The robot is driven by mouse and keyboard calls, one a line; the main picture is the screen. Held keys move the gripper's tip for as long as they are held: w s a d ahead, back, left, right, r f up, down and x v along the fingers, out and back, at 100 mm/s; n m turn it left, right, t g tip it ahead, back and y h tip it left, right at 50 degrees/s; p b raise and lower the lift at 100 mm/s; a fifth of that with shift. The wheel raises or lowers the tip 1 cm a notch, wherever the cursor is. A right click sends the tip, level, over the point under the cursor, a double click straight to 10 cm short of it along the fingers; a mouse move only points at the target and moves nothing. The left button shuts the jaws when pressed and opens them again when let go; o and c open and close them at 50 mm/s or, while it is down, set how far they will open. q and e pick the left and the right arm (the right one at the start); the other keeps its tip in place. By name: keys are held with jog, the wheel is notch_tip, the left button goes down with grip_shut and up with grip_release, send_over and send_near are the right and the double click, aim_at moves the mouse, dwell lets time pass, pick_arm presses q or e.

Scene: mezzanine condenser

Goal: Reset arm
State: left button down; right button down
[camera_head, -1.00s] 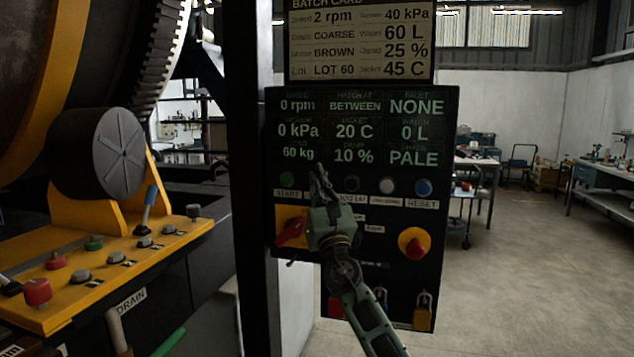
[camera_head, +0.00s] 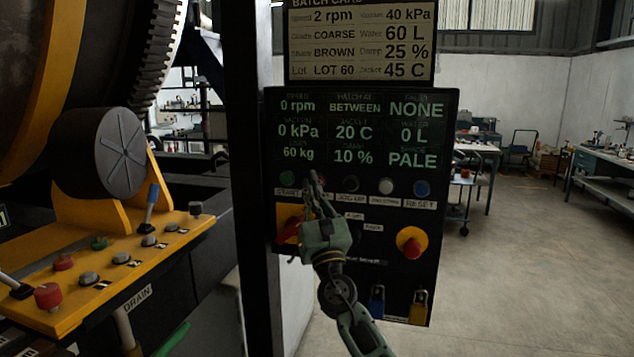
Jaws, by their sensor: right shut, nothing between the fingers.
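My right gripper (camera_head: 314,180) is shut and empty. It points up in front of the black control panel (camera_head: 440,262), with its fingertips near the button row, between the green START button (camera_head: 287,178) and the black JOG button (camera_head: 351,184). I cannot tell whether it touches the panel. My left gripper is not in view.
A red and yellow emergency stop (camera_head: 412,242), a blue RESET button (camera_head: 421,188) and padlocks (camera_head: 419,306) are on the panel. A dark post (camera_head: 250,260) stands left of it. A yellow console (camera_head: 120,270) with knobs and levers is at left. Open floor lies to the right.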

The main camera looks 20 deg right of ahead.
dwell(0.4)
notch_tip(320, 180, down, 33)
jog(key=w+d+m+g+b, duration=0.1)
jog(key=d+m+g, duration=0.1)
jog(key=m+g, duration=0.6)
jog(key=s+f+m+g, duration=0.2)
jog(key=s+f+m, duration=0.35)
jog(key=f, duration=0.75)
jog(key=s+f+m+g+b, duration=0.1)
jog(key=s+f+m+g, duration=0.15)
jog(key=s+f, duration=0.75)
jog(key=s+f+m+g, duration=0.25)
jog(key=s+f, duration=0.25)
jog(key=f, duration=1)
jog(key=s+f+m+g, duration=0.3)
jog(key=s+f+m, duration=0.3)
jog(key=s+f, duration=0.75)
jog(key=s+f+m+g+b, duration=0.1)
jog(key=s+f+m+g, duration=0.2)
jog(key=s, duration=1.4)
jog(key=s+f+m+g+y, duration=0.1)
jog(key=s+f+m+g, duration=0.2)
jog(key=s, duration=1.4)
notch_tip(320, 180, down, 3)
jog(key=a+m, duration=0.1)
jog(key=m, duration=0.1)
jog(key=shift+s+f+m+b, duration=0.15)
jog(key=shift+s+m+b, duration=0.05)
jog(key=shift+m+b, duration=0.15)
